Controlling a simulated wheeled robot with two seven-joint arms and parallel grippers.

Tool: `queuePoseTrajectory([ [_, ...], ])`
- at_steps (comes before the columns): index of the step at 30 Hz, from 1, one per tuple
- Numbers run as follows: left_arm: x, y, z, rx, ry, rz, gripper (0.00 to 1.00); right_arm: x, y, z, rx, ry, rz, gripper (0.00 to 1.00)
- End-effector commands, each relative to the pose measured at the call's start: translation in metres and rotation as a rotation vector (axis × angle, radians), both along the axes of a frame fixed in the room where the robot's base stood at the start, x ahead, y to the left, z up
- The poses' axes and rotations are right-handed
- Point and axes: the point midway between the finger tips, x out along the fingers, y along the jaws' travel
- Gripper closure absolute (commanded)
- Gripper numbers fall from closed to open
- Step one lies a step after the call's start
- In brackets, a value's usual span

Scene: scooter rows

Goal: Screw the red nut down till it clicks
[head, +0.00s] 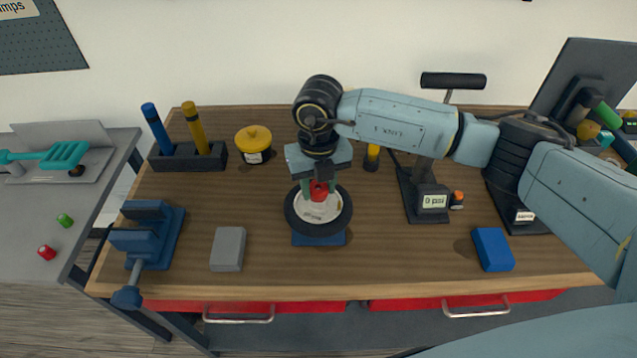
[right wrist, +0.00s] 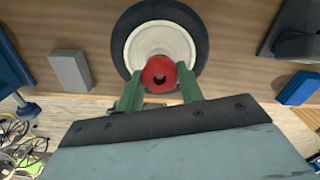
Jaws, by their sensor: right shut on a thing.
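The red nut (head: 319,191) sits over the middle of a small wheel with a black tyre and a pale hub (head: 318,210). The wheel lies flat on a blue stand (head: 318,239) on the wooden bench. My right gripper (head: 318,188) points down from above, its green fingers shut on the red nut. In the right wrist view the nut (right wrist: 159,74) shows a dark hole and sits between the two fingertips, in front of the wheel (right wrist: 202,40). Whether it touches the hub cannot be told. My left gripper is not in view.
A blue vise (head: 148,235) and a grey block (head: 228,249) stand left of the wheel. A blue block (head: 492,249) and a pump with a gauge (head: 430,200) stand to the right. A yellow-lidded pot (head: 254,142) is behind.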

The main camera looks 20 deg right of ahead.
Motion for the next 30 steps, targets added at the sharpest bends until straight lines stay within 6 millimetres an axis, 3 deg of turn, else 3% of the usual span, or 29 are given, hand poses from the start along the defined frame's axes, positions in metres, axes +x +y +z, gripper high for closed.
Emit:
queuePoseTrajectory([
  [4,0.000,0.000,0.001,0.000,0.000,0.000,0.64,0.000,0.000,0.001,0.000,0.000,-0.014,0.85],
  [8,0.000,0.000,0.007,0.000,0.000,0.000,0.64,0.000,0.000,0.002,0.000,0.001,-0.143,0.85],
  [9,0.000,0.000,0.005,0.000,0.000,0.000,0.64,0.000,0.000,0.001,0.000,-0.001,-0.133,0.58],
  [14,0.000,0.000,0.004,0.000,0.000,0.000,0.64,0.000,0.000,0.000,0.000,0.000,-0.130,0.38],
  [23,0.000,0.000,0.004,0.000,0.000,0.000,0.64,0.000,0.000,0.002,0.000,-0.001,-0.129,0.38],
  [30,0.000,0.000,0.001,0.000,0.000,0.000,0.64,0.001,0.000,0.035,0.002,-0.005,-0.128,0.38],
])
